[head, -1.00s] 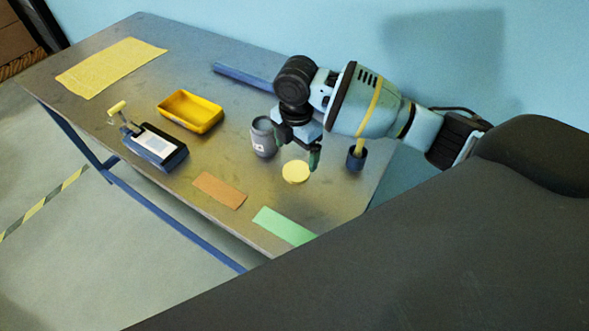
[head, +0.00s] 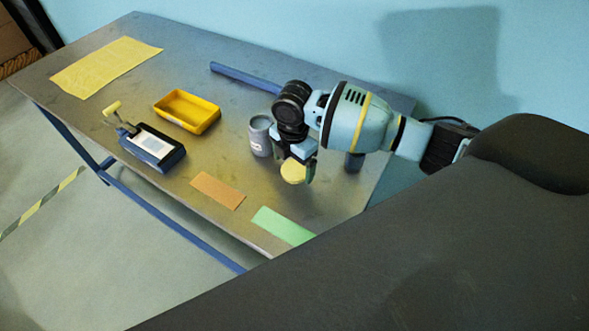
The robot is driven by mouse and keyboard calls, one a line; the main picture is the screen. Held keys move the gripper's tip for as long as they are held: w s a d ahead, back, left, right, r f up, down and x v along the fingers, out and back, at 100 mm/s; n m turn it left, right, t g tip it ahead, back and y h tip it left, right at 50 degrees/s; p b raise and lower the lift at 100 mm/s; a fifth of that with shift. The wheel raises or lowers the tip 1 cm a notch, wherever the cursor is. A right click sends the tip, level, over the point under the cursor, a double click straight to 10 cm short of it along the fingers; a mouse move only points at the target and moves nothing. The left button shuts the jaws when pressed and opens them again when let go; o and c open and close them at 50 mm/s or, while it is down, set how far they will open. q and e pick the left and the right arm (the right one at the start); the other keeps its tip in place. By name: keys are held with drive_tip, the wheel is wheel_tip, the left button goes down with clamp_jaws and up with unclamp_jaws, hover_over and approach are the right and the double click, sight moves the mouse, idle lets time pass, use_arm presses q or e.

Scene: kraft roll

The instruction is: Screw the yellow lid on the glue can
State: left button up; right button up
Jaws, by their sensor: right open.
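The glue can (head: 260,138) is a grey can with a small white label, standing upright on the table; its top shows no lid. The yellow lid (head: 293,173) is a round disc to the right of the can and nearer the table's front edge. My right gripper (head: 298,166) points down right at the lid, its open fingers beside the lid's far side. Part of the lid's rim is hidden by the gripper, and I cannot tell whether the fingers touch it. My left gripper is not in view.
A yellow tray (head: 187,111) and a blue device with a lever (head: 153,148) stand left of the can. A brown sheet (head: 217,190) and a green sheet (head: 283,226) lie near the front edge. A dark blue cup (head: 354,162) stands behind my right arm. A yellow mat (head: 106,66) lies far left.

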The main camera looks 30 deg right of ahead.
drive_tip(key=shift+f, duration=0.75)
drive_tip(key=c, duration=1)
